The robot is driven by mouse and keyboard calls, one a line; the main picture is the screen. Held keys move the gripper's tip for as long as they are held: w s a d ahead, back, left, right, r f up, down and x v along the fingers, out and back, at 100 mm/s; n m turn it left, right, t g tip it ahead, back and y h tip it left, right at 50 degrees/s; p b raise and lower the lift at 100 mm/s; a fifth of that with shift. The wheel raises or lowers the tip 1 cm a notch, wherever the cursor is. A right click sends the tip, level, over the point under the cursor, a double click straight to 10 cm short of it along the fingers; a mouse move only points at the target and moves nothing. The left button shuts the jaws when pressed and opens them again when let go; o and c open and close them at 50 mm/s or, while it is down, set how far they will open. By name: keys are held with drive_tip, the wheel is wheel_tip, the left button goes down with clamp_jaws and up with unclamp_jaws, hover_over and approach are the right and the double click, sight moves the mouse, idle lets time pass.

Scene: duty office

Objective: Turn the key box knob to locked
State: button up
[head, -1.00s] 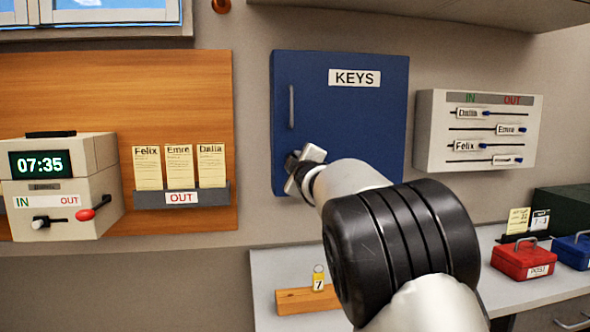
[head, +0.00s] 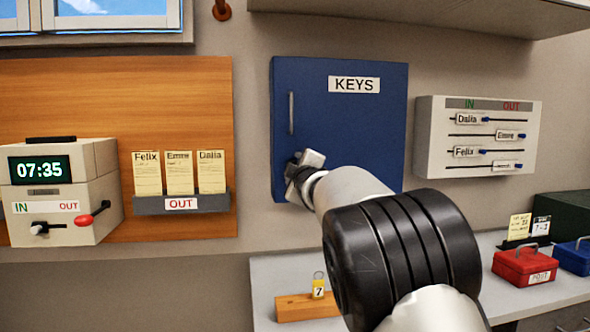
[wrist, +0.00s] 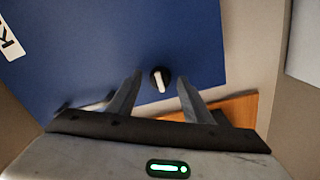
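The blue key box (head: 345,120) hangs on the wall with a KEYS label and a vertical handle at its left. Its knob (wrist: 161,79), dark and round with a pale pointer bar, shows in the wrist view on the blue door near an edge. My gripper (wrist: 160,92) is open, with one finger on each side of the knob in the picture. Gaps show between both fingers and the knob, and nothing is held. In the head view my gripper (head: 303,176) is at the box's lower left and hides the knob. Any marks around the knob are unreadable.
The in/out slider board (head: 478,137) is on the wall to the right. A counter (head: 275,270) below carries a wooden block (head: 300,306), a yellow number tag (head: 318,286) and a red cash box (head: 524,266). A clock machine (head: 60,190) and card rack (head: 180,203) are at left.

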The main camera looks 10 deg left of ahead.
drive_tip(key=b+v, duration=0.2)
drive_tip(key=v, duration=1.5)
drive_tip(key=shift+s, duration=0.25)
drive_tip(key=shift+r, duration=0.1)
